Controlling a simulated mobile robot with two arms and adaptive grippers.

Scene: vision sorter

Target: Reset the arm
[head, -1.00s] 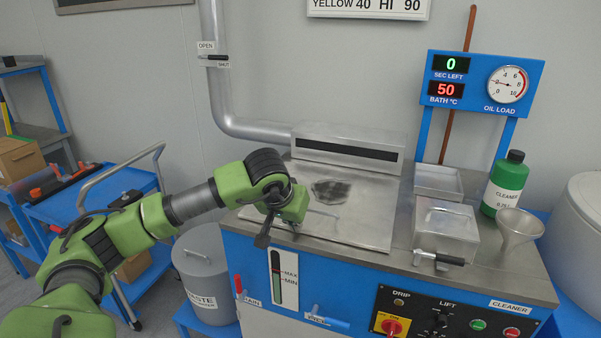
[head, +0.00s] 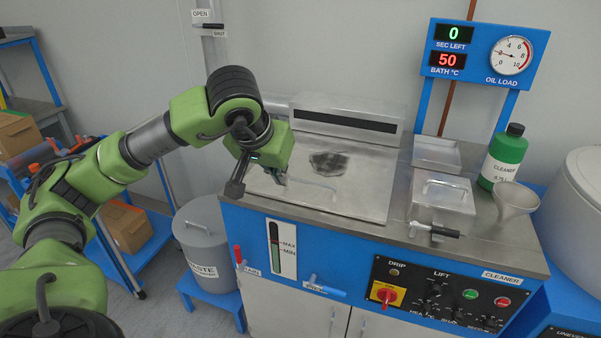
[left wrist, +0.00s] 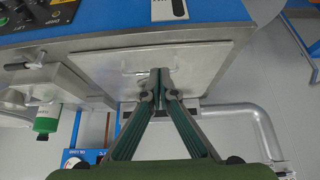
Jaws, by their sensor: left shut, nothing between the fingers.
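My left arm comes in from the left in the head view, and its gripper (head: 279,181) is over the left part of the metal lid (head: 355,190) on the blue machine. In the left wrist view the two fingers of the left gripper (left wrist: 160,73) meet at their tips, with nothing between them. The lid (left wrist: 205,60) with its thin handle (left wrist: 135,72) lies behind the fingertips in that view. I cannot tell whether the fingers touch the lid. My right gripper does not show.
A grey waste bin (head: 207,240) stands left of the machine. A small metal box (head: 443,200), a funnel (head: 515,200) and a green cleaner bottle (head: 503,157) stand on its right side. A blue cart (head: 155,236) is behind my arm.

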